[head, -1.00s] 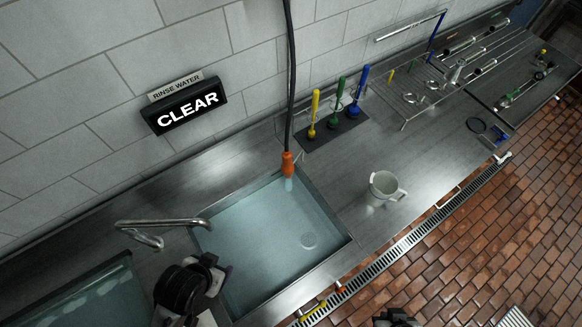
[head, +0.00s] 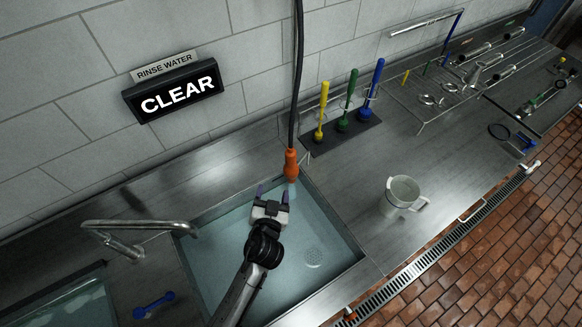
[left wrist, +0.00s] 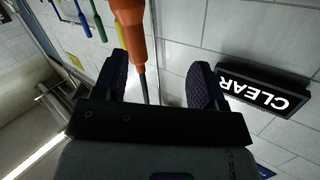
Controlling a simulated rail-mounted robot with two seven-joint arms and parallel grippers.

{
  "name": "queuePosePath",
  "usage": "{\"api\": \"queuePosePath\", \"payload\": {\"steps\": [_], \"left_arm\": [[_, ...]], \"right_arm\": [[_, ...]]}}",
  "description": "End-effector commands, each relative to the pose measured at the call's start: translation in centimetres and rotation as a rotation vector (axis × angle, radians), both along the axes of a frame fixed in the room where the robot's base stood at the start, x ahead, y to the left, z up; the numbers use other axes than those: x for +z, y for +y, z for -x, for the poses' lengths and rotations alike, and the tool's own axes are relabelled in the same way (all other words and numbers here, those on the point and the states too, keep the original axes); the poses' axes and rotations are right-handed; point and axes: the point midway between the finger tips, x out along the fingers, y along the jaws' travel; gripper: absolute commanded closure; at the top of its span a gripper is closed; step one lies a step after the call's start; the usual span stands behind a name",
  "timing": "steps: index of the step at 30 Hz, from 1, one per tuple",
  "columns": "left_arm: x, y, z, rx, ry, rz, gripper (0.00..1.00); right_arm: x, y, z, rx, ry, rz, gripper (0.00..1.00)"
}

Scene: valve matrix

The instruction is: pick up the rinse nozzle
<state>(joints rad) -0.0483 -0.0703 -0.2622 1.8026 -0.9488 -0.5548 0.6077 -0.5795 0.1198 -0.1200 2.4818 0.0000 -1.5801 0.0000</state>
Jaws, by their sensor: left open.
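My left gripper (head: 272,193) is open over the sink, just below and left of the nozzle in the head view. Its two dark fingers (left wrist: 162,85) are apart, and the nozzle appears apart from them. My right gripper is not in view.
The sink (head: 330,225) holds water. A metal faucet (head: 140,228) stands left. Yellow, green and blue plungers (head: 350,100) stand behind on a dark mat. A white pitcher (head: 402,193) stands right. A lit CLEAR sign (head: 178,98) is on the wall.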

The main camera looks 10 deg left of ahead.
Motion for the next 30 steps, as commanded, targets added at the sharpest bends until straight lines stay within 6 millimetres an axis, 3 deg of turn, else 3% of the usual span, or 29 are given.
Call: {"api": "queuePosePath", "payload": {"steps": [4, 11, 21, 30], "left_arm": [[2.1, -1.8, -0.4, -0.102, -0.144, 0.103, 0.35], [2.7, -2.4, -1.1, -0.136, -0.19, 0.234, 0.35], [2.8, -2.3, -6.7, -0.133, -0.189, 0.242, 0.35], [2.7, -2.2, -9.0, -0.132, -0.189, 0.243, 0.35]], "right_arm": [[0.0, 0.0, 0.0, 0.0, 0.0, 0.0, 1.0], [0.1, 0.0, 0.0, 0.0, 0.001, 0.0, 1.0], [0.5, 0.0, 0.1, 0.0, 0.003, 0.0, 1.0], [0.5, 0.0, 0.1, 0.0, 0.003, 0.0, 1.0]]}}
